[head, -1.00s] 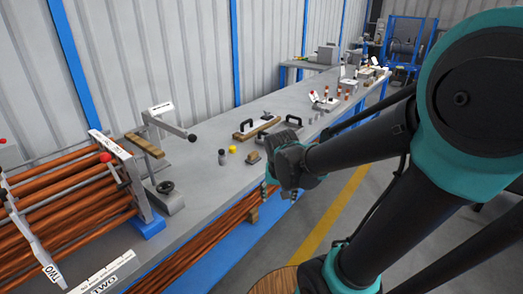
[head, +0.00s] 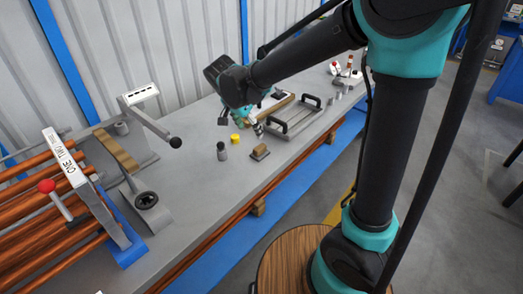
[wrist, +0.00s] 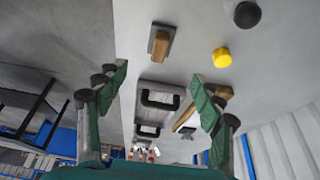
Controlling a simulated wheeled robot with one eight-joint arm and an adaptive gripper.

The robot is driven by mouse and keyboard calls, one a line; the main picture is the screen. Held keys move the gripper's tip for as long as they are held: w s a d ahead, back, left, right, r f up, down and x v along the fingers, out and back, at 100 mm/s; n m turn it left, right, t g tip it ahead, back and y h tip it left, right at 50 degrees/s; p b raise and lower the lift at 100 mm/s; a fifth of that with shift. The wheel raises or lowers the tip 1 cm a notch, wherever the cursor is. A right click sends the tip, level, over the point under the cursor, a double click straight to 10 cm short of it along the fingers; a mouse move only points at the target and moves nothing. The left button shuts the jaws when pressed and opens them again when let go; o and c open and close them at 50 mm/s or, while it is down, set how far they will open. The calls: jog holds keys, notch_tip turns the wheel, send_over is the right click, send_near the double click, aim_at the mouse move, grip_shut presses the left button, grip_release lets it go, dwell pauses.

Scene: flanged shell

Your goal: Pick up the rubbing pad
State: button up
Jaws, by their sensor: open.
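The rubbing pad, which I take to be the small grey block with a tan wooden grip (head: 260,152), lies on the grey bench near its front edge. In the wrist view the pad (wrist: 161,42) is at the top centre, beyond my fingertips and roughly between their lines. My gripper (head: 240,123) is above the bench, behind the pad in the head view and apart from it. In the wrist view my gripper (wrist: 158,88) has its two green fingers spread wide with nothing between them.
A yellow cap (head: 235,138) and a grey cylinder (head: 221,151) stand left of the pad. A plate with black handles (head: 293,121) and a long wooden piece (head: 271,108) lie to its right. A lever fixture (head: 145,200) and copper bars stand further left. Bare bench lies between.

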aim_at(260, 147)
jog(key=x, duration=0.8)
jog(key=shift+w+f, duration=0.1)
jog(key=shift+f, duration=0.2)
jog(key=shift+x, duration=2.6)
jog(key=shift+w+d+r, duration=0.1)
jog(key=shift+d, duration=0.1)
jog(key=shift+c, duration=0.4)
jog(key=c, duration=1.2)
jog(key=shift+r, duration=0.2)
notch_tip(260, 147, up, 20)
jog(key=shift+f, duration=0.15)
